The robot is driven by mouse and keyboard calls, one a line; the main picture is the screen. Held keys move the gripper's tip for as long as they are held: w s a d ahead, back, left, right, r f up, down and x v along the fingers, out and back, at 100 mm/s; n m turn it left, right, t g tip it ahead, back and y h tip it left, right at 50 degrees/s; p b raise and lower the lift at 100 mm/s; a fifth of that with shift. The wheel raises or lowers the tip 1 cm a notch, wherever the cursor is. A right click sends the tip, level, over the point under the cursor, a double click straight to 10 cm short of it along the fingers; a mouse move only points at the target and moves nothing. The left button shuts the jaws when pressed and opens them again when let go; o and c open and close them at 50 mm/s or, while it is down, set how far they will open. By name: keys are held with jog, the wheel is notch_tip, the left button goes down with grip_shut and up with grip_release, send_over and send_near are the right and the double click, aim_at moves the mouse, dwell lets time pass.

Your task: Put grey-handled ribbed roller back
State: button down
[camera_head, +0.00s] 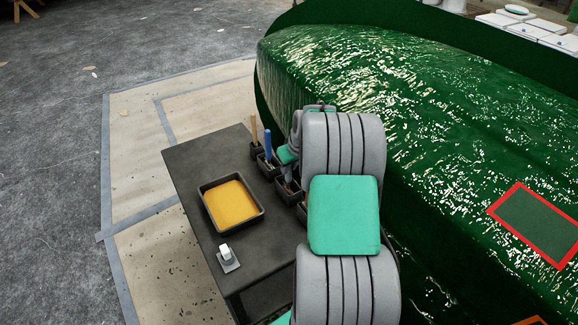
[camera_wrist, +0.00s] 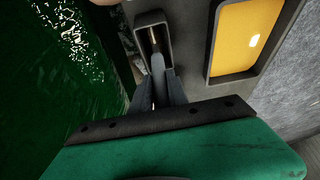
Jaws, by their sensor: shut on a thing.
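My gripper (camera_wrist: 158,88) points down and is shut on the grey handle (camera_wrist: 157,64) of the roller. In the wrist view, the roller's lower end lines up with a narrow dark holder (camera_wrist: 140,24), and a brass-coloured part shows within the holder's outline. I cannot tell how deep the roller sits in it. In the head view, my gripper (camera_head: 288,172) is over the row of holders at the table's right edge, and my arm hides much of that area. The roller's ribbed part is not clear in either view.
The dark table (camera_head: 190,165) carries a tray of yellow material (camera_head: 232,205) and a small white block on a grey plate (camera_head: 227,258). A wooden-handled tool (camera_head: 254,130) and a blue-handled tool (camera_head: 268,145) stand in neighbouring holders. The glossy green hull (camera_head: 420,90) rises close on the right.

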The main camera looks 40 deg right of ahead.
jog(key=c, duration=1.2)
grip_release()
jog(key=shift+r, duration=0.1)
